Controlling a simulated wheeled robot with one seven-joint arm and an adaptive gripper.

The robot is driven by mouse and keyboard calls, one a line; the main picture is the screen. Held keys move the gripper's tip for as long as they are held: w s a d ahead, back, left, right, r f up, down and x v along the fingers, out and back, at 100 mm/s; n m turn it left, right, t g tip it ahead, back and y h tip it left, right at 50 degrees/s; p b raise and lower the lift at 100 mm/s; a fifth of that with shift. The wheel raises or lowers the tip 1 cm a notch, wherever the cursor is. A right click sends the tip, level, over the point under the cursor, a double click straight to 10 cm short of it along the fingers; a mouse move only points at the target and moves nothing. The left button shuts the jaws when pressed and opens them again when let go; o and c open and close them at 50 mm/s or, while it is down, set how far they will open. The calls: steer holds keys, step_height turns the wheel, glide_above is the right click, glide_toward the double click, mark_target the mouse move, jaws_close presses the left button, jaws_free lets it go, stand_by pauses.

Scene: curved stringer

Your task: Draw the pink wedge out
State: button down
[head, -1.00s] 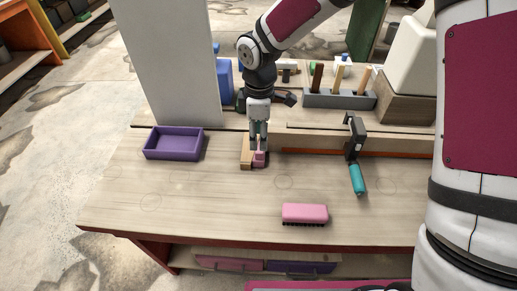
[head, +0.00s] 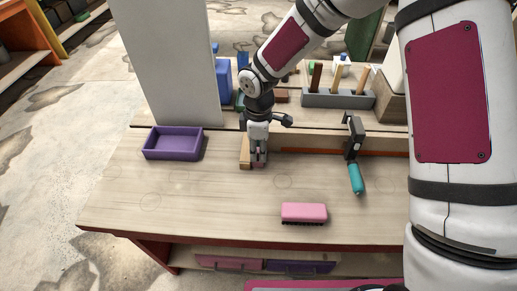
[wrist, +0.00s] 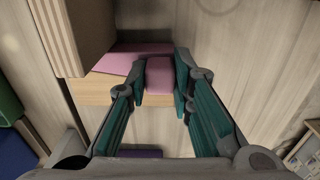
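The pink wedge (wrist: 160,76) shows in the wrist view between the two fingertips of my gripper (wrist: 161,82). Its end fills the gap, with a finger pad against each side. Another flat pink surface (wrist: 120,60) lies just left of it, above a light wooden block (wrist: 96,90); whether it belongs to the wedge I cannot tell. In the head view my gripper (head: 258,158) points down at the wooden block (head: 245,154) and hides most of the wedge; only a little pink shows at the fingertips.
A purple tray (head: 174,156) stands to the left. A pink brush (head: 304,212) lies at the front, and a clamp with a teal handle (head: 356,178) is on the right. A tall pale panel (head: 172,65) rises behind the tray. The table's front left is clear.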

steer(key=shift+s+a+p, duration=0.2)
steer(key=shift+s, duration=0.7)
steer(key=shift+s+a+p, duration=0.2)
steer(key=shift+s, duration=0.75)
steer(key=shift+s+a+p, duration=0.2)
steer(key=shift+s, duration=0.7)
steer(key=c, duration=1.4)
jaws_free()
steer(key=shift+w+r, duration=0.1)
steer(key=shift+r, duration=0.2)
step_height(320, 180, up, 11)
steer(key=shift+r, duration=0.2)
